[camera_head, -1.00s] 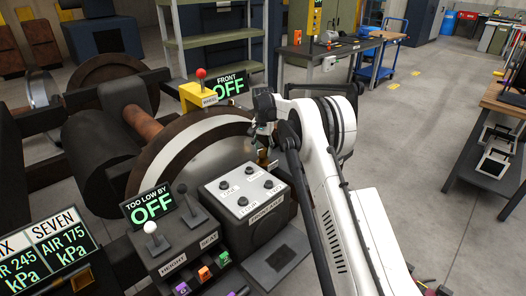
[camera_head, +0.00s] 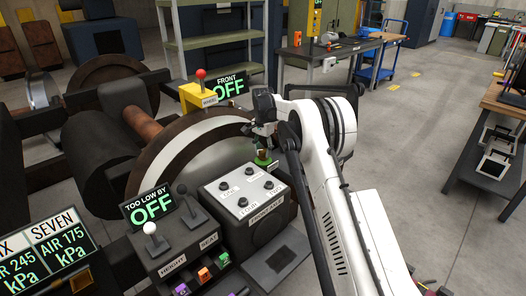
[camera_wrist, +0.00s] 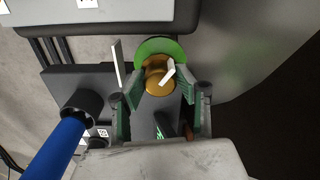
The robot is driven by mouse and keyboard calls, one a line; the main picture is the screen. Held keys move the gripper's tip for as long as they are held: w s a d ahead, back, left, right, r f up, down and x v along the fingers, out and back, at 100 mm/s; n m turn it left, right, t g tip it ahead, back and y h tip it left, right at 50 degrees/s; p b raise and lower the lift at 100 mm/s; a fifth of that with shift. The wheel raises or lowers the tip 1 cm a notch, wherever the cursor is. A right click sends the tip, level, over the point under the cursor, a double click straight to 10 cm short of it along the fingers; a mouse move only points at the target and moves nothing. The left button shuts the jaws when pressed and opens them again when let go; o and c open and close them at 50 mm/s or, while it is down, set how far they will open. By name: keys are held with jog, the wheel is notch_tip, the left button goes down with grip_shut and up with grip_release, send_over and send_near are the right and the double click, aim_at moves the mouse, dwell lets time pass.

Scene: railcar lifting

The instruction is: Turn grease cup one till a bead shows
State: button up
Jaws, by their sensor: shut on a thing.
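A brass-coloured grease cup (camera_wrist: 155,66) sits between the fingers of my gripper (camera_wrist: 158,84) in the wrist view, with a small white bar across its top. My gripper is shut on the cup, a finger at each side. A bright green disc (camera_wrist: 153,44) shows around the cup's far side. In the head view the green and brass cup (camera_head: 262,157) stands just behind the front-axle control box, below my gripper (camera_head: 264,143). No number is readable on the cup, and I cannot make out a separate bead of grease.
The front-axle control box (camera_head: 245,197) with several knobs stands close in front of the cup. The large wheel (camera_head: 205,160) is to the left. A yellow box with a red-knobbed lever (camera_head: 199,95) is behind. A blue rod (camera_wrist: 58,148) shows at lower left in the wrist view.

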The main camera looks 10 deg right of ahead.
aim_at(263, 149)
jog(key=o, duration=1.1)
jog(key=shift+o, duration=0.2)
notch_tip(263, 149, up, 12)
